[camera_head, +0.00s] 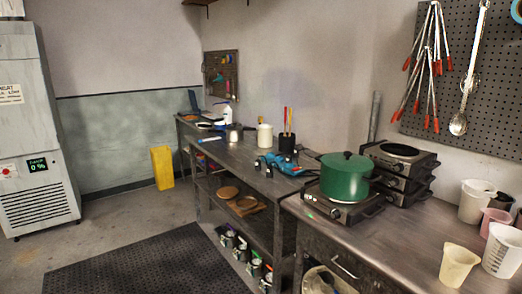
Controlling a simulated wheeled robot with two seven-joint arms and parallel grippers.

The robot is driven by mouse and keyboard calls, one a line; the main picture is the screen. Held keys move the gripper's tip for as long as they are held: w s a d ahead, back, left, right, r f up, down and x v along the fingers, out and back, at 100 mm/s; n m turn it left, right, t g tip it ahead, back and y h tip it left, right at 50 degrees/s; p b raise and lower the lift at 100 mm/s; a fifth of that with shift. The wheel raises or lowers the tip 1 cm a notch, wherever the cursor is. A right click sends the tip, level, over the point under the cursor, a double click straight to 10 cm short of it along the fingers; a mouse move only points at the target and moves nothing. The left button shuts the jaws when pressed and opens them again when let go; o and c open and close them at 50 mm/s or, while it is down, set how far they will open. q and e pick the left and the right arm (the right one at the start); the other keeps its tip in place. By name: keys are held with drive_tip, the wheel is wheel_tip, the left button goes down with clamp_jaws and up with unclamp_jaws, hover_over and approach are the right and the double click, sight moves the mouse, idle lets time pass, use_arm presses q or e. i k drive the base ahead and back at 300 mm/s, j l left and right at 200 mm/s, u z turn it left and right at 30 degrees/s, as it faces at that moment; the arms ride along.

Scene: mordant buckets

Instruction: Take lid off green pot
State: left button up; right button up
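A green pot (344,184) stands upright on a flat burner (338,208) on the metal bench. Its green lid (347,160) sits on top of it, with a small dark knob in the middle. No gripper and no part of my arms shows in the head view.
Stacked hot plates (400,168) stand close behind and right of the pot. A blue tool (283,165) lies to its left. Several cups and buckets, including a cream beaker (458,265), stand at the right. Tongs (430,60) hang above. A black mat (150,268) covers the floor in front.

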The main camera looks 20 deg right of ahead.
sight(347, 161)
drive_tip(key=i+j, duration=0.1)
drive_tip(key=i, duration=0.6)
drive_tip(key=i+j, duration=0.1)
drive_tip(key=i, duration=0.6)
